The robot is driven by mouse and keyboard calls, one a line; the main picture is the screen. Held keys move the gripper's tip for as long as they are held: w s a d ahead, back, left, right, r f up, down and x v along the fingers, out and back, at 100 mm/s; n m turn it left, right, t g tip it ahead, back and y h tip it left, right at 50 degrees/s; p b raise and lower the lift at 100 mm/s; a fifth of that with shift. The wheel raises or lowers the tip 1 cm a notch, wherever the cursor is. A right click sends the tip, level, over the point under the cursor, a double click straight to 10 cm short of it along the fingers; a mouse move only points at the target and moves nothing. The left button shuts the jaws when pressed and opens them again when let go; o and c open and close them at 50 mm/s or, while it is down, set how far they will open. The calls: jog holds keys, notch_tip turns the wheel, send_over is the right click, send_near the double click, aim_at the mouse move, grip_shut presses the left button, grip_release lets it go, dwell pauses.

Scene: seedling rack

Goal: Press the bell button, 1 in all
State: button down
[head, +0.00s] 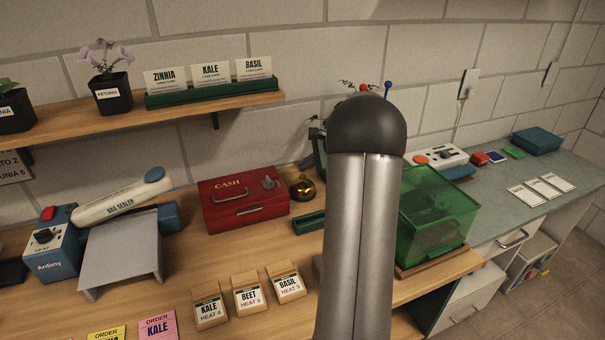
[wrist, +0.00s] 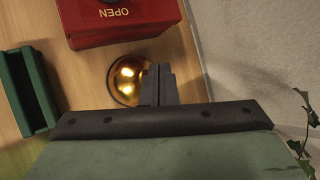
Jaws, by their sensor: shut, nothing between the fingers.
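The bell (head: 302,188) is a small golden dome on the wooden bench, just right of the red cash box. It also shows in the wrist view (wrist: 125,82), where its right part is hidden behind my fingers. My gripper (wrist: 158,72) is shut and empty, its fingertips overlapping the right side of the dome in that view. I cannot tell whether they touch the bell or hang above it. The button on top is not clearly seen. In the head view my arm hides most of my gripper.
The red cash box (head: 243,204) stands close to the bell. A green holder (head: 309,222) lies in front of it, and a green clear box (head: 436,205) stands to the right. Seed packets (head: 248,297) stand at the bench front. The wall is close behind.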

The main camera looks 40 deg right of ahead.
aim_at(304, 178)
jog(key=shift+r, duration=0.1)
jog(key=shift+r+p, duration=1.7)
jog(key=shift+r, duration=0.75)
jog(key=shift+a, duration=0.35)
jog(key=s+a+r+n+g, duration=0.1)
jog(key=s+a+n+g, duration=0.3)
jog(key=a, duration=0.8)
jog(key=s+a+r+n+g, duration=0.1)
jog(key=s+a+n, duration=0.5)
jog(key=a, duration=0.7)
jog(key=s+a+f+n+g+h, duration=0.1)
jog(key=s+a+n, duration=0.3)
jog(key=s, duration=0.5)
jog(key=s+a+f+n+g+h, duration=0.1)
jog(key=s+a+f+n+h, duration=0.1)
jog(key=s+a+n, duration=0.3)
jog(key=s+f+n, duration=0.1)
jog(key=s+n, duration=0.2)
jog(key=s, duration=0.2)
jog(key=shift+a+f+g+h, duration=0.2)
jog(key=shift+f+g+h, duration=0.2)
